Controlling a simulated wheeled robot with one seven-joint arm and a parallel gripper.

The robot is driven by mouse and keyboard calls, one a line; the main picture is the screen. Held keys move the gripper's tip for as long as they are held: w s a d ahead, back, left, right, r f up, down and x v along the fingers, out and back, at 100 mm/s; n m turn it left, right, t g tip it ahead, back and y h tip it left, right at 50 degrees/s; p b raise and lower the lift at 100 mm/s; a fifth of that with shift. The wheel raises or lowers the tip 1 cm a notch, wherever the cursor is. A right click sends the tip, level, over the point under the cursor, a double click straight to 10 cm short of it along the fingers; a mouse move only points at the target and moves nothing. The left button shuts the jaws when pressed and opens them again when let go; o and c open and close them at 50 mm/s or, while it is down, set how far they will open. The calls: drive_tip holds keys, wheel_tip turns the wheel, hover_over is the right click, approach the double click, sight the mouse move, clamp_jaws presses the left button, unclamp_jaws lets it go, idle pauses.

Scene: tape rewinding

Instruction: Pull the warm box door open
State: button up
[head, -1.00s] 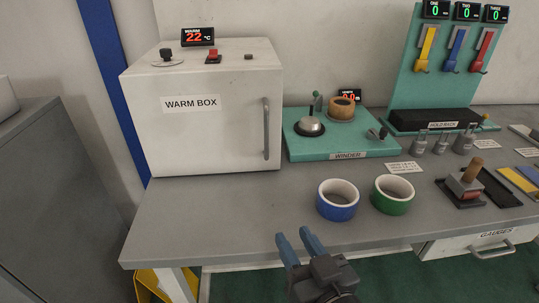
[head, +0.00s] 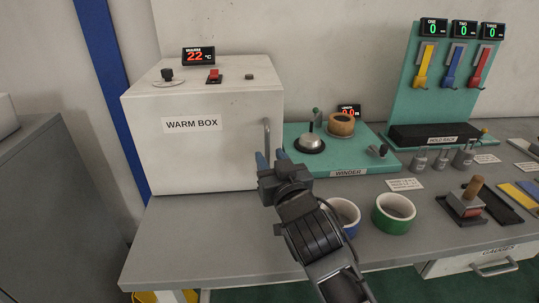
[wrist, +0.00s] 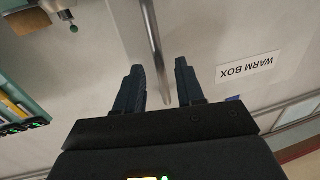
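The white warm box (head: 205,155) stands at the left of the bench with its door shut. Its grey vertical bar handle (head: 266,134) is on the right side of the front; my gripper hides the lower part. My gripper (head: 270,158) is raised in front of the door at the handle. In the wrist view, my gripper's two dark fingers (wrist: 161,85) are apart, and the handle (wrist: 154,45) runs down to between them with nothing clamped. The WARM BOX label (wrist: 246,67) appears upside down there.
The teal winder (head: 345,160) stands right of the box. A blue tape roll (head: 345,211), partly behind my arm, and a green roll (head: 393,213) lie on the bench. A grey cabinet (head: 55,200) stands at the left; the bench before the box is clear.

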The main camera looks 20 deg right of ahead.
drive_tip(key=shift+w, duration=0.75)
drive_tip(key=shift+c, duration=0.4)
clamp_jaws()
